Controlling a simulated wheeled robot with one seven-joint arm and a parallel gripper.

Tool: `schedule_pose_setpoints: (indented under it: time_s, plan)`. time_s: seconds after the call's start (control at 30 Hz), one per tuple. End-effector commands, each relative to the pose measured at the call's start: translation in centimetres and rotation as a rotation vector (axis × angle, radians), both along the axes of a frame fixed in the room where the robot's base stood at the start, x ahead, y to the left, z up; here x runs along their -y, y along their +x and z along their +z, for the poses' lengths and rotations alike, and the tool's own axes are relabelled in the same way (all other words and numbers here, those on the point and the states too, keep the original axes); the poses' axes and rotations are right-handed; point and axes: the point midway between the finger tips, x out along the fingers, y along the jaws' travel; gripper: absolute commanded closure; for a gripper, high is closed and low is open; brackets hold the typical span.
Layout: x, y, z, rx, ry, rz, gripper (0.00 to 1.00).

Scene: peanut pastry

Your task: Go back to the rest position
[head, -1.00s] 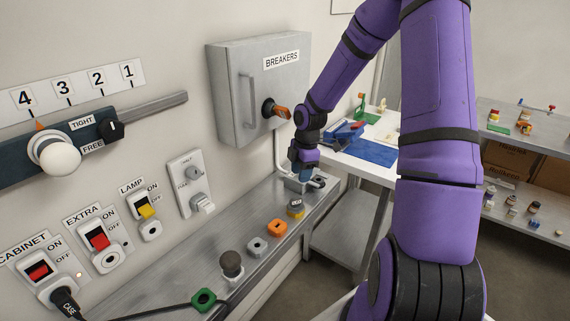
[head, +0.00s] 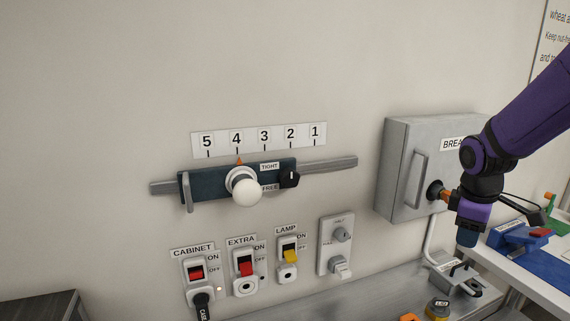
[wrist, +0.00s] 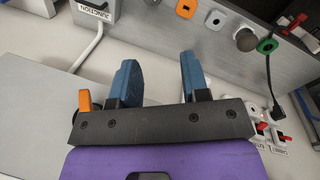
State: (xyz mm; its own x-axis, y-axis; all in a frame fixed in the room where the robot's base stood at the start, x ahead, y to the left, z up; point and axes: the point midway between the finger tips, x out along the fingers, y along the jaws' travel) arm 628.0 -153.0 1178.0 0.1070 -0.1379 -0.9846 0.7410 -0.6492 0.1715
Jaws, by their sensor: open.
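My gripper (wrist: 158,80) is open and empty in the wrist view, its two blue fingers apart with nothing between them. In the head view my gripper (head: 467,238) hangs at the right, in front of the lower right side of the grey breaker box (head: 402,165) and above the steel shelf. The orange breaker knob (head: 440,195) is just left of my wrist. The wrist view shows the breaker box's flat face close under my gripper, with the orange knob (wrist: 85,100) left of the fingers.
A slider (head: 240,182) with a white knob is on the wall, its pointer at 4. Below it are the cabinet (head: 197,273), extra (head: 244,270) and lamp (head: 289,256) switches. A junction box (head: 455,272) stands on the shelf.

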Motion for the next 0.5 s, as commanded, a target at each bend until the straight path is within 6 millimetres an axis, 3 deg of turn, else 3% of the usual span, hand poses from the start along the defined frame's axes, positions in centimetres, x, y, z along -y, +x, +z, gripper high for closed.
schedule_pose_setpoints:
  time_s: [0.03,0.2,0.5]
  plan:
    - [-0.8,-0.9,1.5,0.029,-0.008,-0.04,0.58]
    - [-2.7,-4.0,5.3,0.111,-0.002,-0.198,0.58]
    - [-5.8,-10.4,10.5,0.264,0.091,-0.463,0.58]
